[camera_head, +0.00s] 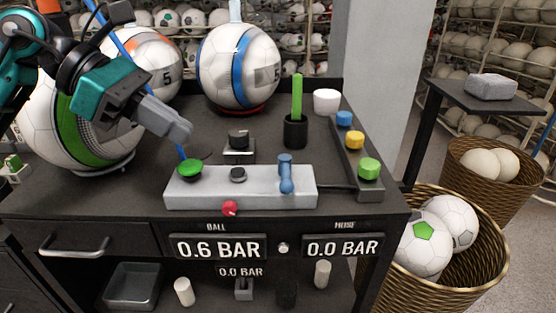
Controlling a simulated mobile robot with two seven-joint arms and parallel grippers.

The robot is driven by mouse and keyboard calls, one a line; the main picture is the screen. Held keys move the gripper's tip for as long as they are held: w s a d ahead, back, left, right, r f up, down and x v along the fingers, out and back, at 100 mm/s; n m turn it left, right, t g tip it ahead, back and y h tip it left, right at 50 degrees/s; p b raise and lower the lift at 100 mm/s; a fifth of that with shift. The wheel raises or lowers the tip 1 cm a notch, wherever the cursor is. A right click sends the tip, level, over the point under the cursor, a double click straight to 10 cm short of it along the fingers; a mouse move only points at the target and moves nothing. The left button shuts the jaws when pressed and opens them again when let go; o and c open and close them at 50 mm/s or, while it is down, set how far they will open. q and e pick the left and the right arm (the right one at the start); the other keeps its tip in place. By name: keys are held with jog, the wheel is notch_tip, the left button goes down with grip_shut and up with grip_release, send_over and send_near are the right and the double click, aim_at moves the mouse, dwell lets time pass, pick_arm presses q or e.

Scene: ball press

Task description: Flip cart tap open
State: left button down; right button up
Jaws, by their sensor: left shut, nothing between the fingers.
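A long grey control block (240,196) lies on the dark cart top (215,130). A blue lever (286,176), which looks like the tap, stands near its right end. A green knob (190,167) and a dark round knob (238,174) are also on the block, and a red knob (230,208) is on its front. My left gripper (183,130) is shut and empty. It shows above and behind the green knob, left of the blue lever and apart from it. My right gripper is not in view.
Several balls stand at the back left, one with a green band (68,130) and one with a blue band (240,65). A black cup (295,132) holds a green stick. A strip with coloured knobs (350,145) runs along the right. Displays on the front read 0.6 and 0.0 BAR.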

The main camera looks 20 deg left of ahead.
pick_arm(q)
jog(key=shift+s, duration=0.1)
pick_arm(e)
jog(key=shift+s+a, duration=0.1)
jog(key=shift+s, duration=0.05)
pick_arm(q)
jog(key=p, duration=0.2)
send_near(285, 173)
jog(key=d+f, duration=0.2)
jog(key=f, duration=0.1)
jog(key=d+f, duration=0.1)
jog(key=shift+w+d+f, duration=0.15)
jog(key=shift+w+f, duration=0.2)
jog(key=shift+w+d+f, duration=0.15)
jog(key=shift+d+f, duration=0.05)
jog(key=shift+d, duration=0.3)
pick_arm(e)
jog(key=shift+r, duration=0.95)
